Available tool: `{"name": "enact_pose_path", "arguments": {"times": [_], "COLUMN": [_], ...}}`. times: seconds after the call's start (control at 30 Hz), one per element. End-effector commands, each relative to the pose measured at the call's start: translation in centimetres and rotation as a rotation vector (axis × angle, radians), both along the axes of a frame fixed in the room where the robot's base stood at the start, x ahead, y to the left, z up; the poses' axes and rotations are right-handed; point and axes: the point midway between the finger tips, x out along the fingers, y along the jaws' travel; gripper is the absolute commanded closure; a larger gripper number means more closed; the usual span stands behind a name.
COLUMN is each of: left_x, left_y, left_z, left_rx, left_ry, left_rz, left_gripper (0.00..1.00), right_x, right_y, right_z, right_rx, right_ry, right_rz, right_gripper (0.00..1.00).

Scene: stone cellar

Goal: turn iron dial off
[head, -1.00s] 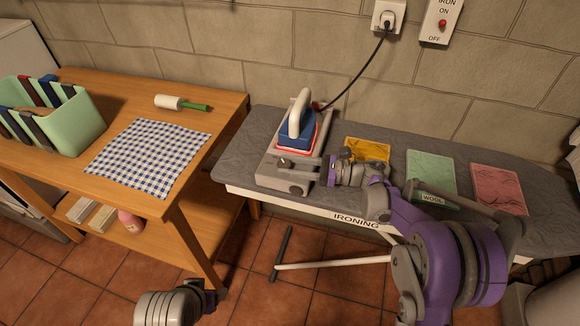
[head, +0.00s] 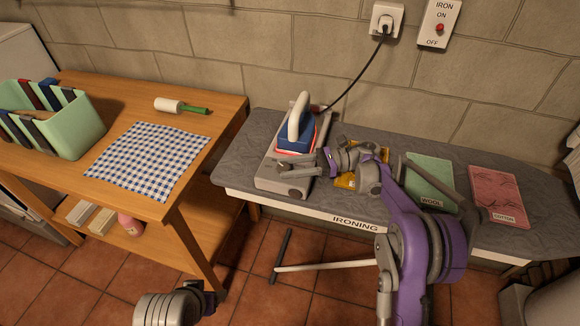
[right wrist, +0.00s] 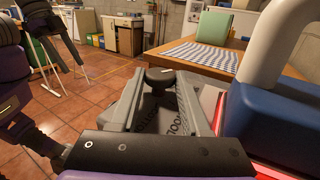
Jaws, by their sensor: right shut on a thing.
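The iron (head: 296,134), blue with a white handle, rests on a grey stand (head: 268,182) at the left end of the ironing board. It shows at the right edge of the right wrist view (right wrist: 270,125). The iron dial (right wrist: 160,76) is a dark round knob on the stand's front, with lettering around it.
The ironing board (head: 240,160) carries a yellow, a green (head: 430,180) and a pink (head: 495,192) cloth. A wooden table (head: 225,108) stands left. A cord runs to a wall socket (head: 386,20). A wall panel (head: 440,24) reads IRON, ON, OFF.

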Motion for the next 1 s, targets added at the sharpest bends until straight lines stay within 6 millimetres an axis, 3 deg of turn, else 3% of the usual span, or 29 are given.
{"name": "enact_pose_path", "arguments": {"times": [0.13,0.17,0.3,0.77,1.0], "left_x": [0.00,0.00,0.00,0.00,-0.06], "left_y": [0.00,0.00,0.00,0.00,0.00], "left_z": [0.01,0.01,0.01,-0.02,-0.41], "left_rx": [0.000,0.000,0.000,0.000,0.000], "left_ry": [0.000,0.000,0.000,0.000,0.001], "left_rz": [0.000,0.000,0.000,0.000,0.000], "left_gripper": [0.35,0.35,0.35,0.35,0.35], "right_x": [0.03,0.03,0.02,-0.01,-0.42], "right_y": [0.06,0.06,0.04,0.01,-0.05], "right_z": [0.15,0.15,0.12,0.03,0.00], "right_rx": [0.004,0.004,0.003,0.001,0.001], "right_ry": [-0.001,-0.001,0.000,0.000,0.000], "right_rz": [-0.001,-0.001,-0.002,-0.009,-0.143], "right_gripper": [1.00,0.50,0.25,0.23,0.23]}}
